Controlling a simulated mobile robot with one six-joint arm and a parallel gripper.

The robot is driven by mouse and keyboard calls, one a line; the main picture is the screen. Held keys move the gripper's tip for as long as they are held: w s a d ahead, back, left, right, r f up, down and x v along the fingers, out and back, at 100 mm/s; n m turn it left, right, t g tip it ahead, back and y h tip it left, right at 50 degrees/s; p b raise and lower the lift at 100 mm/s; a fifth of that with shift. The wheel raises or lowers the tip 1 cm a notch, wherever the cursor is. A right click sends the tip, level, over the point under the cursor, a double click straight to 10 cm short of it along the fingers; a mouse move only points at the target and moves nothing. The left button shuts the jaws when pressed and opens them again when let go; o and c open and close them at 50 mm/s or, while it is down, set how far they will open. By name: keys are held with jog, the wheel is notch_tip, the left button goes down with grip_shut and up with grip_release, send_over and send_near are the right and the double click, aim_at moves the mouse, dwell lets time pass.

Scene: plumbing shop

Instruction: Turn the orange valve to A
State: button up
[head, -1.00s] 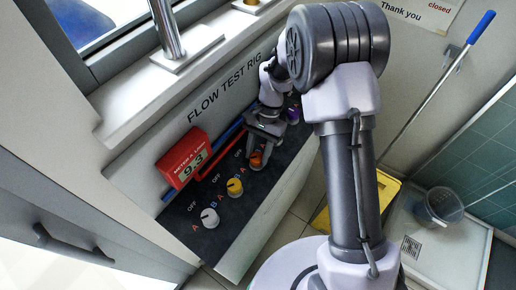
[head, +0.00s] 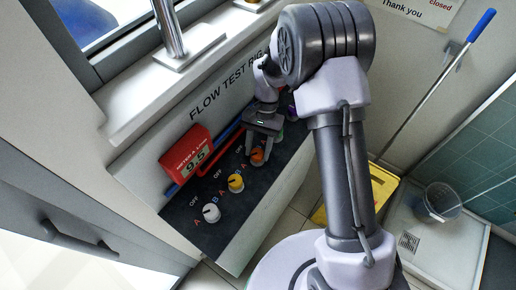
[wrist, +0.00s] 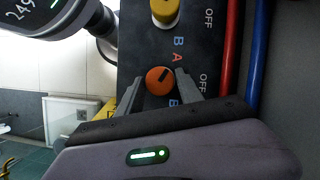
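The orange valve (head: 257,155) is a round knob on the dark panel of the flow test rig. It also shows in the wrist view (wrist: 159,81), with a dark pointer line slanting towards the letter A beside it. The letters B and OFF are also printed around it. My gripper (head: 259,150) is over this knob. In the wrist view its two fingers (wrist: 160,76) are spread, one on each side of the knob, with a narrow gap visible on both sides. Whether the fingertips reach down beside the knob is hard to tell.
A yellow valve (head: 236,183) and a white valve (head: 211,213) sit lower left on the panel; a purple one (head: 291,114) is partly hidden behind my arm. A red meter (head: 187,152) reads 9.5. Red and blue pipes run behind the valves. A bucket (head: 441,202) stands at right.

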jog(key=shift+o, duration=1.1)
jog(key=p+v, duration=0.4)
jog(key=v, duration=1.3)
jog(key=shift+w+p, duration=0.2)
jog(key=shift+p, duration=0.1)
jog(key=shift+d+r, duration=0.1)
jog(key=shift+r, duration=0.1)
jog(key=s+d+r+t+b, duration=0.3)
jog(key=s+r+t+b, duration=0.2)
jog(key=s+r+b, duration=0.4)
jog(key=s+d+f+t+b, duration=0.1)
jog(key=s+f+t+b, duration=0.1)
jog(key=s, duration=0.5)
jog(key=s+d+f+t+b, duration=0.1)
jog(key=s+f+t+b, duration=0.1)
jog(key=s, duration=0.5)
jog(key=shift+s+d+f+t, duration=0.25)
jog(key=shift+s+f+t, duration=0.15)
jog(key=shift+f, duration=0.35)
